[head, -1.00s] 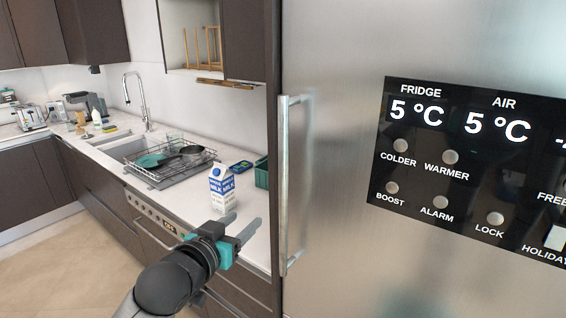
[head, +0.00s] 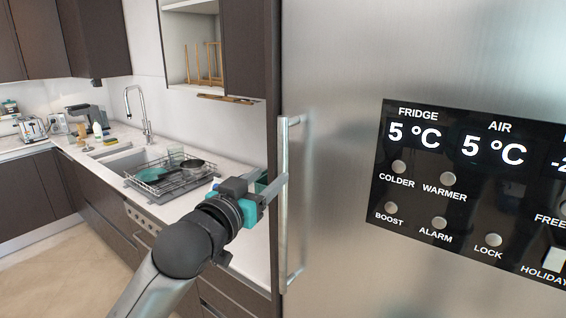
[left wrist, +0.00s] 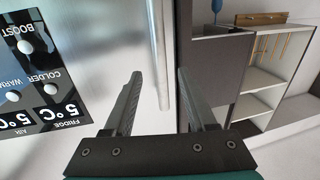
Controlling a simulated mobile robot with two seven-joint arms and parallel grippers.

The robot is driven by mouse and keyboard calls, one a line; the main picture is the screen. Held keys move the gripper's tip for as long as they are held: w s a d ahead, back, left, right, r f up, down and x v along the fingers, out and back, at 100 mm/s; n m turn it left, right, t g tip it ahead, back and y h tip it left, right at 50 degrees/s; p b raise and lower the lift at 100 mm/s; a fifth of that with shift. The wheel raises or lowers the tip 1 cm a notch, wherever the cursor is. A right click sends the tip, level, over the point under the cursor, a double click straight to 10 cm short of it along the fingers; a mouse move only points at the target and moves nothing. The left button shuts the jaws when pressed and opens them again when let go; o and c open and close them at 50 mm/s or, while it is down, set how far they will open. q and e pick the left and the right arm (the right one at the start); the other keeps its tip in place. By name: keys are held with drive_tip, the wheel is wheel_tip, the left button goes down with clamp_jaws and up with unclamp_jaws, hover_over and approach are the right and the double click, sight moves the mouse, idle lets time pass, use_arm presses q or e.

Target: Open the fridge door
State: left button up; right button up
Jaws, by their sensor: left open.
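The steel fridge door (head: 345,230) fills the right half of the head view and looks shut. Its vertical bar handle (head: 283,225) runs along the door's left edge. My left gripper (head: 270,180) is open at about the upper middle of the handle, overlapping it in the head view. I cannot tell from these views whether the handle's lower end lies between the fingertips. My right gripper is not in view.
A control panel (head: 470,190) is on the fridge door. To the left are a counter (head: 150,205) with a dish rack (head: 172,178), a sink and a tap. The milk carton is mostly hidden behind my left gripper. An open shelf (left wrist: 262,75) is beside the fridge.

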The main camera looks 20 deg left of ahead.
sight(281, 167)
use_arm(q)
drive_tip(key=shift+w+d+p, duration=0.15)
drive_tip(key=shift+w+d, duration=0.05)
drive_tip(key=shift+w, duration=1.1)
drive_tip(key=shift+w+d+p, duration=0.1)
drive_tip(key=shift+w+d, duration=0.1)
drive_tip(key=shift+w, duration=1.05)
drive_tip(key=shift+w+d+p, duration=0.15)
drive_tip(key=shift+w+d, duration=0.05)
drive_tip(key=shift+w, duration=1.1)
clamp_jaws()
